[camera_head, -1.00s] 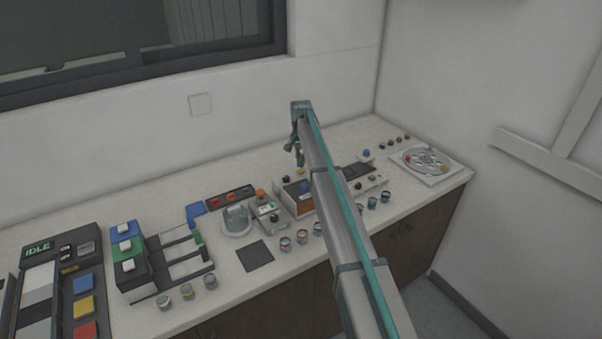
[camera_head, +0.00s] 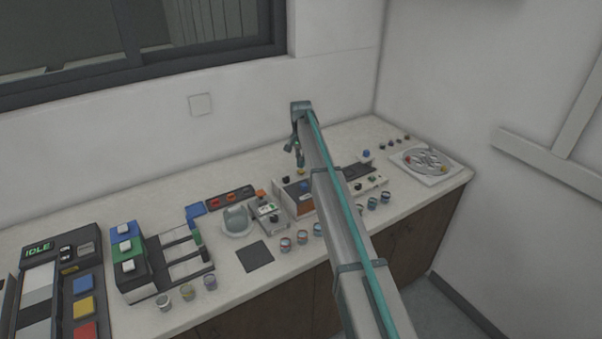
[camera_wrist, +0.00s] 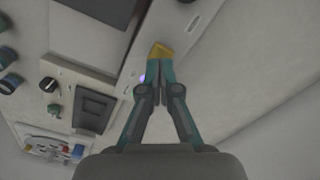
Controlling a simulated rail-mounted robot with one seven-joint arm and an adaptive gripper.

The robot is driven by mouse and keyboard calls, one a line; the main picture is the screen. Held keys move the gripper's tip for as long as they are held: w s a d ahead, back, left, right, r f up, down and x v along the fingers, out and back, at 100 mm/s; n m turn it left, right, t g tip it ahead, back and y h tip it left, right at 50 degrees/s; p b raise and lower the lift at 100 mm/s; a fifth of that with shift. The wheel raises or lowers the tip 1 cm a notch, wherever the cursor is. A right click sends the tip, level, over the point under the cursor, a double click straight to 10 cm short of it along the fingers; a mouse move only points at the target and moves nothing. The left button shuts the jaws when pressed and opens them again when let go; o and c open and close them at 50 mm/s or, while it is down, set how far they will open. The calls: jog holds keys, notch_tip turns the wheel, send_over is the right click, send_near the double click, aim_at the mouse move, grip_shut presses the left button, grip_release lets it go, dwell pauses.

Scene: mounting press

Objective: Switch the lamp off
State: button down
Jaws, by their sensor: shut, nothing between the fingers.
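My gripper (camera_head: 299,158) is shut and empty, with its fingers pointing down over the back of the counter. In the wrist view its fingertips (camera_wrist: 160,56) meet at a small yellow piece (camera_wrist: 162,47). I cannot tell whether they touch it or hover just over it. A small violet-blue glowing spot (camera_wrist: 142,78) shows just left of the fingers, partly hidden by them. I cannot tell for sure which part is the lamp or its switch. My arm hides part of the orange-and-white unit (camera_head: 291,203) in the head view.
A unit with a dark panel (camera_head: 359,172) stands right of my arm. A round dish (camera_head: 425,160) lies at the far right. Several small jars stand along the front. A glass dome (camera_head: 237,219), a block of coloured buttons (camera_head: 126,253) and an IDLE panel (camera_head: 38,248) are to the left.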

aim_at(301, 171)
jog(key=shift+f, duration=0.15)
jog(key=shift+f+b, duration=0.45)
jog(key=shift+f, duration=0.8)
jog(key=shift+r, duration=0.2)
jog(key=shift+r+p, duration=0.5)
jog(key=shift+r, duration=0.7)
jog(key=shift+r, duration=0.15)
jog(key=shift+r+p, duration=0.95)
jog(key=shift+r, duration=1.45)
